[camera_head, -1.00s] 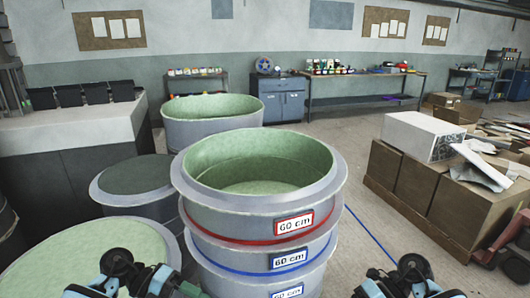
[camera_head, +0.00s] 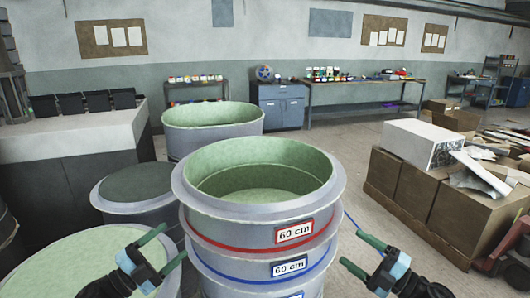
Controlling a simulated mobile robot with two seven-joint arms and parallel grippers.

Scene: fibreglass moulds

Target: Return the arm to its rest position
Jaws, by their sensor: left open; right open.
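My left gripper (camera_head: 173,242) is at the lower left, in front of a low green-lined mould (camera_head: 85,262). Its two green fingers are spread with nothing between them, and they point toward the mould stack. My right gripper (camera_head: 350,248) is at the lower right, just right of the stack. Its green fingers are also spread and empty, pointing left toward the stack. The stack of round grey moulds (camera_head: 262,226) stands between the two grippers, with red and blue bands and "60 cm" labels. I cannot tell whether the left fingertips touch it.
Another green-lined mould (camera_head: 213,116) and a grey-topped round one (camera_head: 137,186) stand behind at the left. A pale counter (camera_head: 70,131) is at far left. Cardboard boxes (camera_head: 424,203) and a white box (camera_head: 422,144) are at right. Floor between stack and boxes is clear.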

